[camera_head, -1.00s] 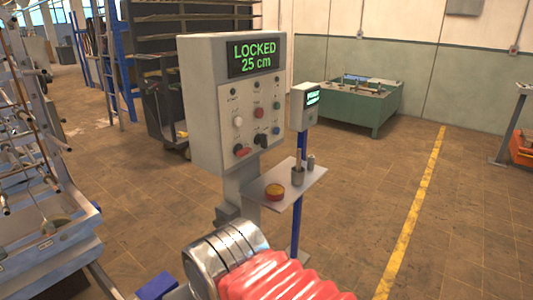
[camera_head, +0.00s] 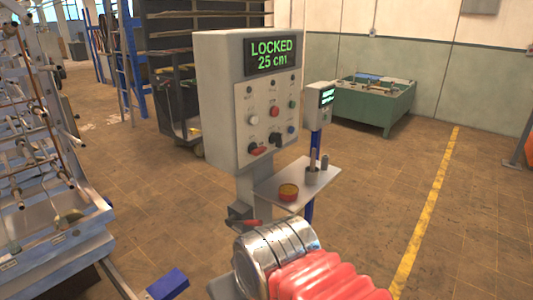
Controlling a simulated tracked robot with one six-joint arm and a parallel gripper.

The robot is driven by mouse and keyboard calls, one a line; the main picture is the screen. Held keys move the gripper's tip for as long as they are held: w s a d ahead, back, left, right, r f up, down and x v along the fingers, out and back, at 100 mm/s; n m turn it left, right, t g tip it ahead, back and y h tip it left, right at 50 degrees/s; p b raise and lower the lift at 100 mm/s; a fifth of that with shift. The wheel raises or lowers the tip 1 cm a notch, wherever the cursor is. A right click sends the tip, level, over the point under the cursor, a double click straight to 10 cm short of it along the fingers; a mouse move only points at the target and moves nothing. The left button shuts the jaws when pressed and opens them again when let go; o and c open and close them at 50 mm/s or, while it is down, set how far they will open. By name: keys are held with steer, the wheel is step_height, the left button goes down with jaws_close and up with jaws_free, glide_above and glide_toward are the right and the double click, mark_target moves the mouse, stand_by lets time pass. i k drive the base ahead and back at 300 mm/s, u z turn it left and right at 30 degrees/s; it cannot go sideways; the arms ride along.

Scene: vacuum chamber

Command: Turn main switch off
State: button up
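A grey control panel (camera_head: 225,100) stands on a post at the centre. Its screen (camera_head: 272,55) reads "LOCKED 25 cm" in green. Below the screen are several knobs and buttons, among them a red button (camera_head: 274,111), a white knob (camera_head: 253,120), a black knob (camera_head: 275,139) and a red switch (camera_head: 258,150). A small red handle (camera_head: 246,222) shows low on the post. No label reads clearly, so I cannot tell which control is the main switch. My gripper is not in view.
A red ribbed bellows (camera_head: 325,278) with a metal collar (camera_head: 275,245) fills the lower foreground. A small shelf (camera_head: 300,185) with a red-yellow button (camera_head: 288,192) stands right of the post. Metal framework (camera_head: 50,180) is at left. Floor right of the shelf is clear.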

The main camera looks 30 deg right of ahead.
mark_target(253, 149)
steer(key=u, duration=0.05)
steer(key=i, duration=1)
steer(key=z, duration=0.05)
